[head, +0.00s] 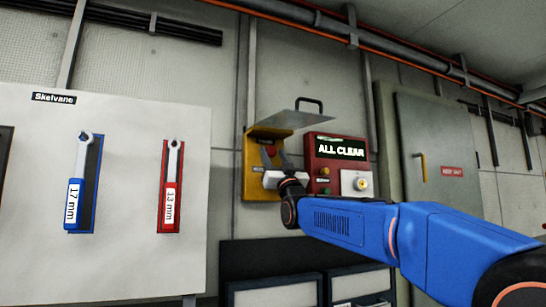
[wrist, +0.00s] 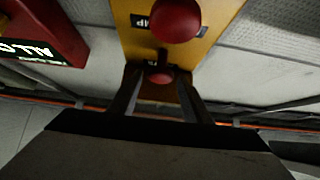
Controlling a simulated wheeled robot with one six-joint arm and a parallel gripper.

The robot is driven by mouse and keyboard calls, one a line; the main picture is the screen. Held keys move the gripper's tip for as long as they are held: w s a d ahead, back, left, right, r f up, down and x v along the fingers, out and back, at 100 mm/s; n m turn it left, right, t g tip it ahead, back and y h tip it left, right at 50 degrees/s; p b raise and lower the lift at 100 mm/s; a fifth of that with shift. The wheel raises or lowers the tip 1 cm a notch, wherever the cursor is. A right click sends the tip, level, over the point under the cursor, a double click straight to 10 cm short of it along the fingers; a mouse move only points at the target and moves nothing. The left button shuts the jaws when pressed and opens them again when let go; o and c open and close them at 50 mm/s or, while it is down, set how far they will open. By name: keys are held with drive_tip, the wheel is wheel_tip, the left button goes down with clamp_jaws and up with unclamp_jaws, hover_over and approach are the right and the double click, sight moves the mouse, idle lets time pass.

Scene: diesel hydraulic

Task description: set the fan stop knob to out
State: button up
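A yellow box (head: 250,180) hangs on the wall with its clear cover (head: 300,122) raised on a black handle. My gripper (head: 273,153) is in front of the yellow box.
A red panel (head: 320,172) with a lit ALL CLEAR sign stands close to the right of the yellow box. The raised cover hangs above my gripper. A board (head: 120,180) with two wrenches is at left; a grey cabinet (head: 440,150) is at right.

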drive_tip(key=shift+s, duration=0.1)
drive_tip(key=v, duration=1.7)
drive_tip(key=shift+f, duration=0.2)
drive_tip(key=s+d+f+m+g+h, duration=0.1)
drive_tip(key=s+d+f+g+h, duration=0.2)
drive_tip(key=f, duration=0.6)
drive_tip(key=s+d+f+g+h, duration=0.1)
drive_tip(key=s+d+f+g, duration=0.25)
drive_tip(key=f, duration=0.65)
drive_tip(key=s+d+f+m+g+h, duration=0.15)
drive_tip(key=d+f+g, duration=0.25)
drive_tip(key=f, duration=0.5)
drive_tip(key=s+d+f+g+h, duration=0.1)
drive_tip(key=s+d+f+g, duration=0.2)
drive_tip(key=s+f, duration=1)
drive_tip(key=s+d+f+m+g+h, duration=0.1)
drive_tip(key=s+d+f+g+h, duration=0.1)
drive_tip(key=s+f+g, duration=0.5)
drive_tip(key=s+d+f, duration=0.1)
drive_tip(key=s+f, duration=0.5)
drive_tip(key=s, duration=0.1)
drive_tip(key=shift+s+d+f, duration=0.2)
drive_tip(key=shift+s+d, duration=0.1)
drive_tip(key=shift+s, duration=0.1)
